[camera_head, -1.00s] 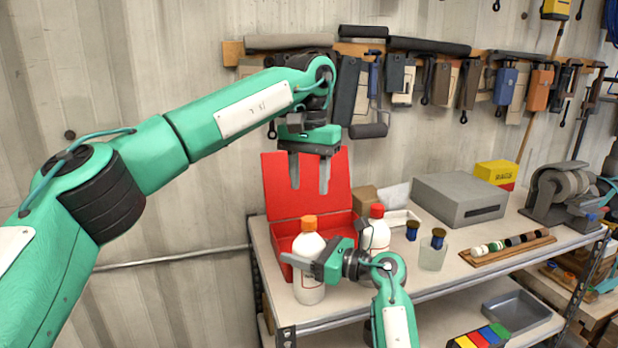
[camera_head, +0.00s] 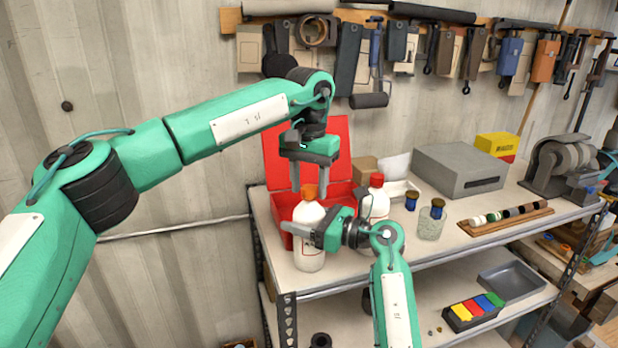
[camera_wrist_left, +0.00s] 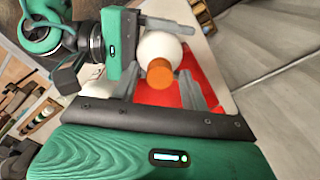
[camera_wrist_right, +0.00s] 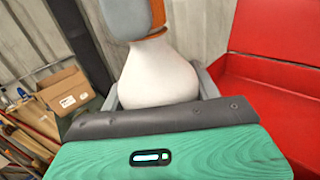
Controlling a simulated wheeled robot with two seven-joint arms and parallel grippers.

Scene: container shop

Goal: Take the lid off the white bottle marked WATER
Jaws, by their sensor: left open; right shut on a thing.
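A white bottle (camera_head: 309,262) with an orange lid (camera_head: 309,191) stands upright on the bench top; its lettering is too small to read. My right gripper (camera_head: 308,234) is shut on its body, which also shows between the fingers in the right wrist view (camera_wrist_right: 158,78). My left gripper (camera_head: 309,187) is open, pointing down, with its fingers on either side of the orange lid. In the left wrist view the lid (camera_wrist_left: 160,73) lies between the two fingers, with gaps visible. A second white bottle (camera_head: 373,208) with a red lid stands to the right, partly hidden by my right gripper.
An open red box (camera_head: 346,150) stands just behind the bottles. Small jars (camera_head: 431,222), a grey metal box (camera_head: 460,168) and a wooden rack (camera_head: 505,219) sit to the right. A lower shelf holds a grey tray (camera_head: 512,286) and coloured blocks (camera_head: 478,306).

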